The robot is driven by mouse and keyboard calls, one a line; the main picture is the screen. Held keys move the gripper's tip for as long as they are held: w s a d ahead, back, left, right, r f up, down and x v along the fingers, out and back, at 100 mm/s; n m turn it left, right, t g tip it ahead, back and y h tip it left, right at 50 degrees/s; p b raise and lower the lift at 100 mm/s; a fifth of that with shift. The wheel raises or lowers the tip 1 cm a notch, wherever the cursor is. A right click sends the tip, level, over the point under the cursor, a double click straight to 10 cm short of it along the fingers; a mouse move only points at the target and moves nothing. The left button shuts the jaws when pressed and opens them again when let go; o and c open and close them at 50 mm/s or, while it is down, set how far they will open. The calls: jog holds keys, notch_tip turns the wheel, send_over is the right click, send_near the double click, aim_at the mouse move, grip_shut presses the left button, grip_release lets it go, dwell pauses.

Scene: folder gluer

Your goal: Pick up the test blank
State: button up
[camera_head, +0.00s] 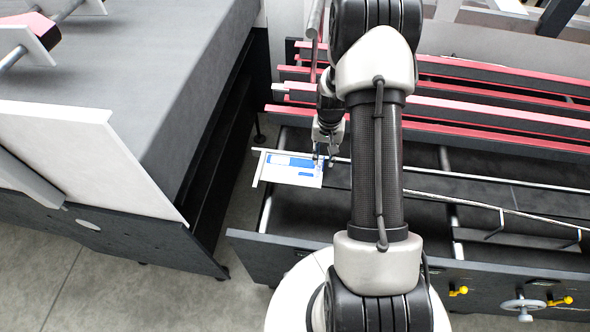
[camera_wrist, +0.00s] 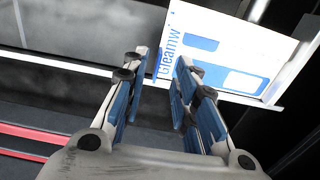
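The test blank (camera_head: 290,168) is a flat white card with blue print, lying at the left end of the machine's rails. In the wrist view the blank (camera_wrist: 225,55) fills the upper right, with blue lettering along its left edge. My gripper (camera_head: 325,160) is at the blank's right part in the head view. In the wrist view my gripper (camera_wrist: 160,62) has its two blue-padded fingers apart, with the blank's lettered edge just ahead of and partly between the tips. I cannot tell whether the fingers touch it.
Pink-red belted bars (camera_head: 480,105) run behind the blank. A thin metal rod (camera_head: 480,180) runs right of it, above a dark open bed. A grey machine table with a white panel (camera_head: 75,150) stands at left, across a floor gap. Yellow knobs (camera_head: 460,291) sit on the front rail.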

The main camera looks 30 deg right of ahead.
notch_tip(320, 180, down, 4)
jog(key=shift+s+f, duration=0.1)
jog(key=shift+f, duration=0.1)
jog(key=shift+c, duration=0.2)
grip_shut()
